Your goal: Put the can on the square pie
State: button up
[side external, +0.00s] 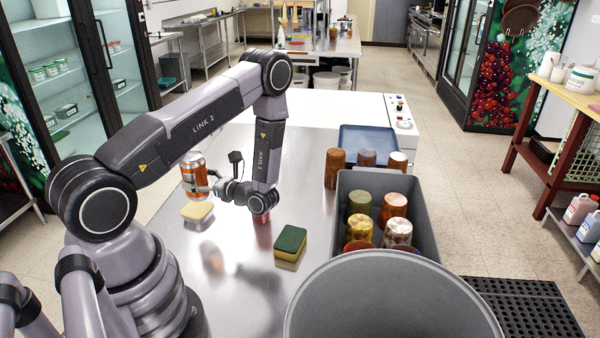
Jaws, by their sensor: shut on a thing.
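My gripper (211,184) points left and is shut on the orange can (194,169). The can is upright, with a silvery top, above the left part of the metal counter. A small pale yellow, square block with rounded corners (197,211) lies on the counter just below the can in the picture; it may be the square pie. The can appears raised above it, but I cannot tell the exact gap or whether it is directly over the block. A red thing (263,236) on the counter is mostly hidden behind my wrist.
A green and yellow sponge (290,243) lies mid-counter. A grey bin (345,200) holds several patterned cups, with more cups (335,168) behind it near a blue tray (372,141). A large grey round container (390,305) fills the front. The counter's front left is clear.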

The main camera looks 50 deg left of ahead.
jog(key=shift+w+a+f, duration=0.3)
jog(key=shift+a+f, duration=0.1)
jog(key=shift+f, duration=0.2)
jog(key=shift+w+a+f, duration=0.3)
jog(key=shift+a+f, duration=0.05)
jog(key=shift+f, duration=0.2)
jog(key=shift+w+a+f, duration=0.1)
jog(key=shift+f, duration=1.6)
jog(key=o, duration=1.2)
jog(key=shift+f, duration=0.1)
